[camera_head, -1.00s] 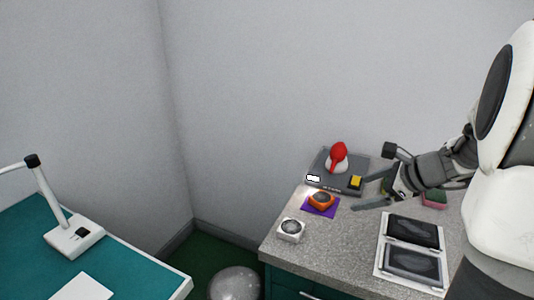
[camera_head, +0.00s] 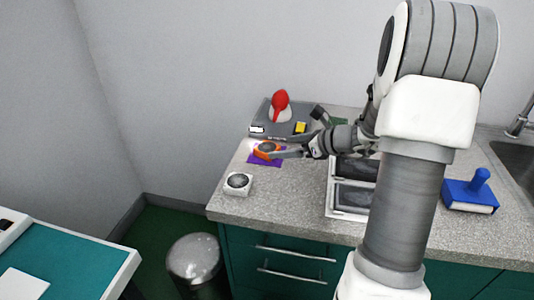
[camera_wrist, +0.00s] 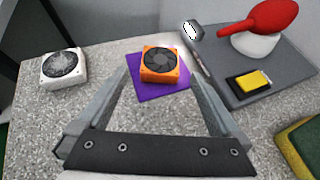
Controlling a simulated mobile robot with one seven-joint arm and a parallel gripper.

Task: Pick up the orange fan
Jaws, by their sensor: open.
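The orange fan (camera_head: 267,150) is a small square block with a dark round grille, lying on a purple mat (camera_head: 252,161) on the grey speckled counter. In the wrist view the orange fan (camera_wrist: 164,66) sits on the purple mat (camera_wrist: 142,89), ahead of and between my open fingers. My gripper (camera_head: 290,148) is open and empty, close to the right of the fan in the head view. In the wrist view my gripper (camera_wrist: 165,85) has its fingers spread to either side of the fan. Whether a finger touches the fan cannot be told.
A white fan (camera_head: 238,184) stands front left of the mat. Behind is a grey station (camera_head: 289,126) with a red-topped object (camera_head: 280,105) and a yellow block (camera_head: 300,127). A dark tray (camera_head: 331,205) and a blue tool (camera_head: 470,195) lie right. A bin (camera_head: 196,262) stands below.

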